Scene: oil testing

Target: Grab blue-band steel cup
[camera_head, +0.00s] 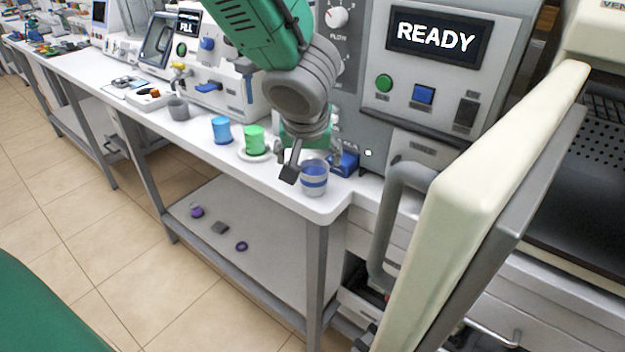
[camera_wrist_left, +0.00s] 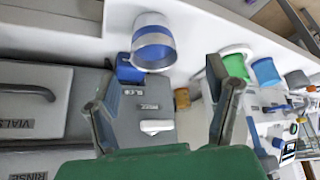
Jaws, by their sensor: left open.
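The blue-band steel cup (camera_head: 314,178) stands upright near the front right corner of the white bench. It is grey with a blue band, and it also shows in the left wrist view (camera_wrist_left: 153,44), ahead of the fingers. My left gripper (camera_head: 312,168) is open and empty. Its fingers show wide apart in the left wrist view (camera_wrist_left: 158,98), with the cup beyond their tips. In the head view one dark finger is at the cup's left, and the other is partly hidden behind the cup. My right gripper is not in view.
A green cup (camera_head: 255,139) on a white dish, a blue cup (camera_head: 221,130) and a grey cup (camera_head: 178,110) stand further left. A machine reading READY (camera_head: 437,36) rises behind. An open cream door (camera_head: 490,190) stands close on the right.

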